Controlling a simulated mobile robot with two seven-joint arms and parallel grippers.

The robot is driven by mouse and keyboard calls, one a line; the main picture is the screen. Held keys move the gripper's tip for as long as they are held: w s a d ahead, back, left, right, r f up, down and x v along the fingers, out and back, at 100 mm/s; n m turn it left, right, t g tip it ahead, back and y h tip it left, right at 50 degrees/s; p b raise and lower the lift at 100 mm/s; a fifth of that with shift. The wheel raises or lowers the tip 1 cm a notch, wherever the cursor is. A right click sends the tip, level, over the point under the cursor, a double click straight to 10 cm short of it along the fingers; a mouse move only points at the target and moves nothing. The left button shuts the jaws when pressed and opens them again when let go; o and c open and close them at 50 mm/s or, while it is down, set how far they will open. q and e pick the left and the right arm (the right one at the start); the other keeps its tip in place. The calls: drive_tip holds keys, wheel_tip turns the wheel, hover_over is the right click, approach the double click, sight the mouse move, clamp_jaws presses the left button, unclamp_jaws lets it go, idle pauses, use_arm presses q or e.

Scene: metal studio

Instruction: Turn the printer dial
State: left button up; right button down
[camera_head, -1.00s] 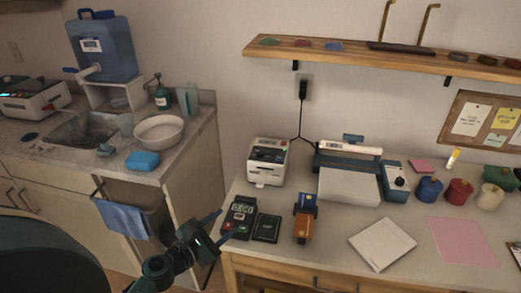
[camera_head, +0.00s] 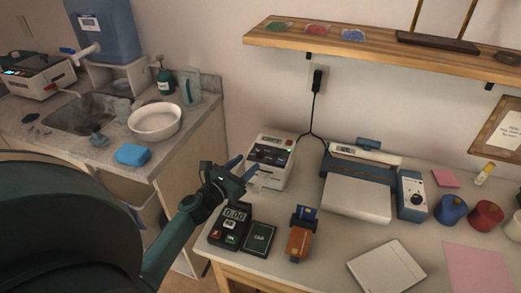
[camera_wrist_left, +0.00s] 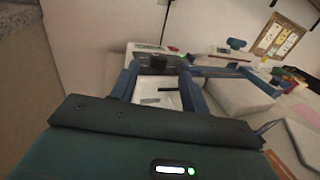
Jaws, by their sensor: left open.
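The white printer (camera_head: 270,160) with a black top panel stands on the counter below the wall outlet. In the left wrist view, its white front (camera_wrist_left: 157,94) shows between my fingers. A small dark knob-like part (camera_wrist_left: 188,59) shows by the right fingertip there; I cannot tell its exact setting, and the dial is not clear in the head view. My left gripper (camera_head: 243,168) is open and empty, at the printer's front left, with its fingers pointing toward it. Contact cannot be told. My right gripper is not in view.
A card reader (camera_head: 231,225), a black pad (camera_head: 260,238) and an orange device (camera_head: 300,240) lie in front of the printer. A white machine (camera_head: 357,195) and a blue-grey box with a knob (camera_head: 412,197) stand to the right. The shelf (camera_head: 370,55) hangs above.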

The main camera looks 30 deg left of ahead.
sight(257, 154)
use_arm(q)
drive_tip(key=w, duration=0.7)
drive_tip(key=shift+w+d, duration=0.25)
drive_tip(key=shift+d, duration=0.05)
drive_tip(key=shift+c, duration=0.4)
drive_tip(key=c, duration=0.9)
